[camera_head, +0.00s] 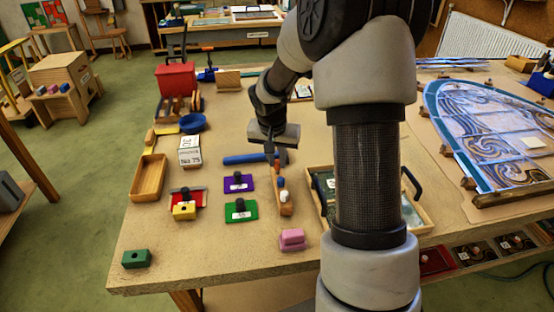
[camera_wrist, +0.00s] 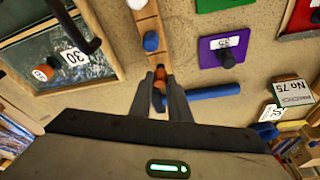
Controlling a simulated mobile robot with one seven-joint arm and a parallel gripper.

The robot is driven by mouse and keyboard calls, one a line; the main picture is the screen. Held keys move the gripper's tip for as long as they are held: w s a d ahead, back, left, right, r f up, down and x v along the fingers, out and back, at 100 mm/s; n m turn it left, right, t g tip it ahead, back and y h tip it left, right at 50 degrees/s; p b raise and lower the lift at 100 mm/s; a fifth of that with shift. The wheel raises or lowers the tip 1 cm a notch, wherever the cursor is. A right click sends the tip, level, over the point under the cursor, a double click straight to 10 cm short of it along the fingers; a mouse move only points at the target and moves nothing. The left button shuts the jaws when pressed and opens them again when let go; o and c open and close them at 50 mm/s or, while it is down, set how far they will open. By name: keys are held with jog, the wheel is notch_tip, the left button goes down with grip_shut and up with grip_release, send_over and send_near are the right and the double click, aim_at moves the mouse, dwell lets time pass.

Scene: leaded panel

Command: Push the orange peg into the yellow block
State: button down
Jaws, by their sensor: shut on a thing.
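The orange peg (camera_wrist: 160,74) shows between the fingertips of my gripper (camera_wrist: 166,84) in the wrist view. My gripper is shut on it, at the end of a wooden peg rack (camera_wrist: 147,20); I cannot tell whether the peg is still seated in the rack. In the head view my gripper (camera_head: 278,156) points down at the rack's far end, and the fingers mostly hide the peg. The yellow block (camera_head: 184,212) sits at the front left of the table, against a red plate (camera_head: 188,196) with a black knob, apart from my gripper.
A blue peg (camera_wrist: 151,41) and a white peg (camera_head: 284,197) stand in the rack. A blue bar (camera_head: 245,159) lies beside my gripper. Purple (camera_head: 238,183) and green (camera_head: 240,211) plates lie between rack and yellow block. A pink block (camera_head: 292,240) and a green block (camera_head: 136,259) sit nearer the front edge.

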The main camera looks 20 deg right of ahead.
aim_at(276, 162)
jog(key=shift+r, duration=0.1)
jog(key=shift+r+p, duration=0.95)
jog(key=shift+r, duration=0.65)
jog(key=c, duration=2.2)
grip_release()
grip_shut()
jog(key=shift+a, duration=0.1)
